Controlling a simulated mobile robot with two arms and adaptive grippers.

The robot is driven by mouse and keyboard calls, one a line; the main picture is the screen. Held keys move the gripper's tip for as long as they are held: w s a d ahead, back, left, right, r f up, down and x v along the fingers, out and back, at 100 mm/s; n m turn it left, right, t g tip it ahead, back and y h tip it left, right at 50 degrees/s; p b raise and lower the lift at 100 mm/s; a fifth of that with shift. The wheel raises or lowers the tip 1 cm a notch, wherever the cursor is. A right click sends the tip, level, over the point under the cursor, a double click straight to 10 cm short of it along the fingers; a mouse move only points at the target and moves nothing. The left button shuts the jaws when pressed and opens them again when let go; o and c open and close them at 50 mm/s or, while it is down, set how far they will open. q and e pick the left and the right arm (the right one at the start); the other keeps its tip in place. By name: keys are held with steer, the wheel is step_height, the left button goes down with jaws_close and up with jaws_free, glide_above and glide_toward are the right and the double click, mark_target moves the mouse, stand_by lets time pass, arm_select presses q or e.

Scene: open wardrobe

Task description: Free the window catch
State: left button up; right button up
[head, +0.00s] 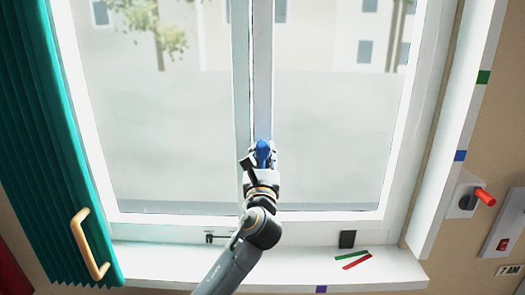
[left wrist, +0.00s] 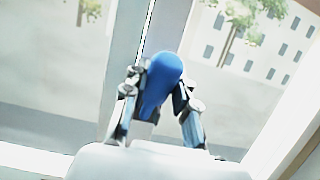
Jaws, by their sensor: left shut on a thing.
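The window catch shows as a blue handle (head: 263,147) on the middle upright of the window frame (head: 242,85). My left gripper (head: 261,158) is at it, in front of the upright, with its fingers on either side of the handle. In the left wrist view the blue handle (left wrist: 163,75) stands between the two fingers of the left gripper (left wrist: 158,92), which is shut on it. The base of the catch is hidden behind the gripper. Both window panes look closed against the frame. My right gripper is not in view.
A teal pleated curtain (head: 40,130) with a wooden handle (head: 88,243) hangs at the left. The white sill (head: 300,268) bears a green strip (head: 352,254), a red strip (head: 357,262) and a small black block (head: 347,239). A red knob (head: 485,196) sticks out at the right.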

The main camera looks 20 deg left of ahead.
mark_target(262, 159)
arm_select(q)
steer(key=shift+s+f, duration=0.4)
steer(key=shift+f, duration=0.35)
steer(key=shift+s+d+f, duration=0.2)
steer(key=shift+s+f, duration=0.3)
steer(key=shift+f, duration=0.05)
steer(key=shift+s+d+f+b, duration=0.1)
steer(key=shift+s+f+b, duration=0.15)
steer(key=shift+f, duration=0.2)
steer(key=shift+s+f+b, duration=0.2)
steer(key=shift+f+b, duration=0.05)
steer(key=shift+f, duration=0.15)
steer(key=o, duration=0.7)
steer(key=shift+o, duration=0.2)
steer(key=shift+a, duration=0.2)
